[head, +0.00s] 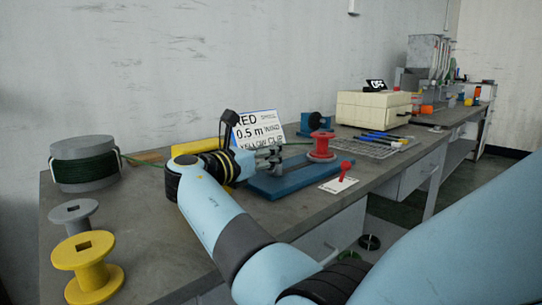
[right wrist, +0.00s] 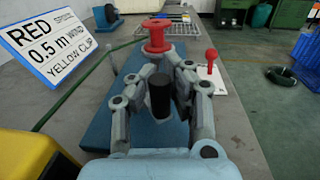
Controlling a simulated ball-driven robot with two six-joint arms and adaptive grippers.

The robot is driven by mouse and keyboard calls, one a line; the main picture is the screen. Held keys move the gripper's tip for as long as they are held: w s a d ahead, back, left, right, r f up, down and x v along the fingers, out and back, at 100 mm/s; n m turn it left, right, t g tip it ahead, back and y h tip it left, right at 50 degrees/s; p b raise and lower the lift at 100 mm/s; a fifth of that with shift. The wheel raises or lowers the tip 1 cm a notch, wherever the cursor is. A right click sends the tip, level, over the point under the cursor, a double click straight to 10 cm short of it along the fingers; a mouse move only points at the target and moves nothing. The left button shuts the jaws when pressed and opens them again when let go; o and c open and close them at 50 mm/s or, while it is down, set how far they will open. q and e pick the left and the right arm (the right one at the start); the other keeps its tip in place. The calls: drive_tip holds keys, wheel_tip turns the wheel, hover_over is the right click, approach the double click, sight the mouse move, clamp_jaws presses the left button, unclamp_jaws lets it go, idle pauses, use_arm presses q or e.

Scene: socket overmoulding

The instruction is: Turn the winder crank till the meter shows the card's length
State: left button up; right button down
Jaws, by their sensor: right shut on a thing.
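The card (head: 258,131) stands behind the bench work and reads RED, 0.5 m WIND, YELLOW CLIP; it also shows in the right wrist view (right wrist: 58,45). The winder has a blue base (head: 290,178) with a red spool (head: 321,147) at its far end. My right gripper (right wrist: 160,90) is shut on the black crank grip (right wrist: 160,97), which stands upright between its fingers over the blue base. A small black display (head: 376,86), perhaps the meter, stands on a beige box; its digits are too small to read surely. My left gripper is not in view.
A grey drum of dark green cable (head: 84,163) stands at the left, with a green line running toward the winder. Grey (head: 74,213) and yellow (head: 88,268) spools stand at the front left. A red-knobbed lever (head: 344,171) on a white plate is right of the winder. A wire rack (head: 368,147) lies behind.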

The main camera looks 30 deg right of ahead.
drive_tip(key=shift+a+f+g, duration=0.3)
drive_tip(key=shift+f+g, duration=0.1)
drive_tip(key=shift+g, duration=0.1)
drive_tip(key=c, duration=1.2)
unclamp_jaws()
drive_tip(key=shift+w+a+r, duration=0.1)
drive_tip(key=shift+r, duration=0.1)
drive_tip(key=shift+o, duration=0.2)
drive_tip(key=shift+m, duration=0.3)
drive_tip(key=shift+r, duration=0.15)
drive_tip(key=shift+r, duration=0.35)
wheel_tip(320, 180, up, 9)
drive_tip(key=shift+r, duration=0.1)
